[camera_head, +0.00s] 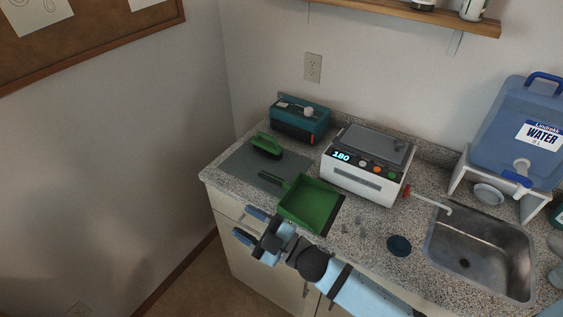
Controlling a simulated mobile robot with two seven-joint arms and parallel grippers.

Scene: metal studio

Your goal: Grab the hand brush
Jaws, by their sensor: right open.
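The hand brush (266,144) is green with dark bristles. It lies on a grey mat (240,168) at the left end of the counter. A green dustpan (308,204) lies nearer to me, its handle pointing left toward the mat. My right gripper (249,226) is in front of the counter's front edge, its fingers pointing left. It is open, with nothing seen between its fingers. In the picture it is well below the brush and apart from it. My left gripper is out of view.
A teal device (301,119) stands behind the brush. A white machine (366,163) reading 180 stands right of the dustpan. Farther right are a dark round lid (399,245), a sink (482,258) and a blue water container (517,132). A wall borders the counter's left end.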

